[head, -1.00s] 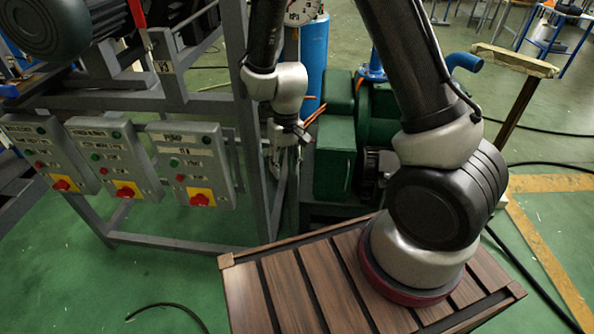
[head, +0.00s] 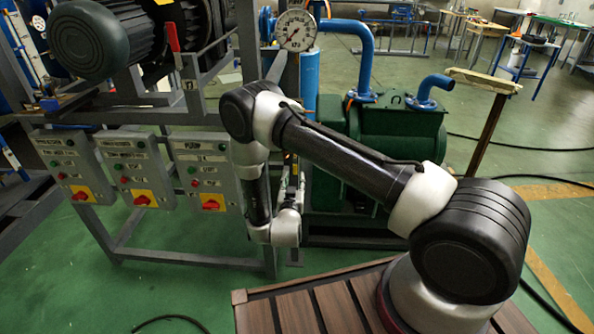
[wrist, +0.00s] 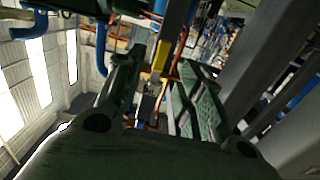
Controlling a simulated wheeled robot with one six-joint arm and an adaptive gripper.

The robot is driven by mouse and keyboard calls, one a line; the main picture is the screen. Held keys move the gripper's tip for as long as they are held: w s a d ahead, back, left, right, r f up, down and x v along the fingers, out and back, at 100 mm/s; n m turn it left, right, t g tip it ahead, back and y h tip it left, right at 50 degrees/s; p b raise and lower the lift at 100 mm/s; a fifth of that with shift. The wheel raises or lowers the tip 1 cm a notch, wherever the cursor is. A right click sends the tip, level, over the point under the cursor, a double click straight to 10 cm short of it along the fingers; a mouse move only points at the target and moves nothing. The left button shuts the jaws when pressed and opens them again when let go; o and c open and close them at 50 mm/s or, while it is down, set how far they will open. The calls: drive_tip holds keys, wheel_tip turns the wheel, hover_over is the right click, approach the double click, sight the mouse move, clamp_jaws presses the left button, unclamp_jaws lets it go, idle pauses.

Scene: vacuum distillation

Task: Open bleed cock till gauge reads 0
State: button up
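The round white gauge (head: 296,30) faces me at the top of the head view, on a post. Its needle is too small to read with certainty. I cannot tell for sure which part is the bleed cock. A red lever (head: 173,32) stands upright on the frame left of the gauge. My gripper (wrist: 155,78) shows in the wrist view with its two dark green fingers apart and nothing clearly held between them. A small yellow part (wrist: 162,53) and an orange line lie beyond the fingers.
Three grey switch boxes, one marked PUMP (head: 206,170), hang on the grey frame at left. A green pump (head: 385,130) with blue pipes stands behind my arm. A dark motor (head: 85,38) sits at upper left. Open green floor (head: 170,285) lies in front of the frame.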

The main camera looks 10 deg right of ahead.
sight(295, 168)
drive_tip(key=x, duration=0.5)
drive_tip(key=r+x, duration=0.1)
drive_tip(key=x, duration=0.1)
drive_tip(key=shift+w+d, duration=0.1)
drive_tip(key=shift+w, duration=0.3)
clamp_jaws()
